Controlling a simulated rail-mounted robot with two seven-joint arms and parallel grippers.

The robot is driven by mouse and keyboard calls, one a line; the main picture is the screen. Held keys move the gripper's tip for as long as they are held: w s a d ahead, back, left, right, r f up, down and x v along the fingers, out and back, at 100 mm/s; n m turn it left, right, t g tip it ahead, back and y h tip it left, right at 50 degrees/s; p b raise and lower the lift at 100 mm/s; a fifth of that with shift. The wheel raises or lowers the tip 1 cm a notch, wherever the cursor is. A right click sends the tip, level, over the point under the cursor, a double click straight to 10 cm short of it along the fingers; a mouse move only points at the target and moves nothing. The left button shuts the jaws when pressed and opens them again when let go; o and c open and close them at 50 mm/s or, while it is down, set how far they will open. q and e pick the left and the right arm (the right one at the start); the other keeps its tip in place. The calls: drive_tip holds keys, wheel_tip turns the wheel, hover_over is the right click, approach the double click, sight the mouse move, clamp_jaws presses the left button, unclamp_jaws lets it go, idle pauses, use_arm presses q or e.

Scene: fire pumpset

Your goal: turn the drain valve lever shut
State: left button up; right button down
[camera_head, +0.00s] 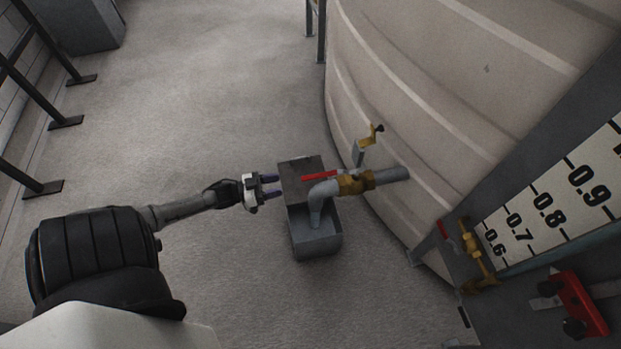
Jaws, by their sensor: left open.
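The drain valve (356,183) is a brass body on a grey pipe that comes out of the large tank. Its red lever (320,177) points left, roughly along the pipe. The pipe's grey elbow (318,200) bends down over an open grey box (317,245). My left gripper (272,186) is open, with two purple-tipped fingers facing right. It is left of the red lever, apart from it in the picture, close to the dark block (298,180) behind the elbow. Nothing shows between the fingers. My right gripper is not in view.
The large beige tank (440,110) fills the upper right. A brass tap (371,136) stands above the valve. At lower right are a numbered gauge board (550,205), a small brass valve (472,243) and a red clamp-like part (580,303).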

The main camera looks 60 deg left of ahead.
sight(311, 177)
use_arm(q)
drive_tip(key=b+x, duration=0.3)
drive_tip(key=x, duration=0.7)
drive_tip(key=shift+w+f+b, duration=0.1)
drive_tip(key=shift+b, duration=0.3)
drive_tip(key=shift+x, duration=0.8)
drive_tip(key=shift+w, duration=0.1)
clamp_jaws()
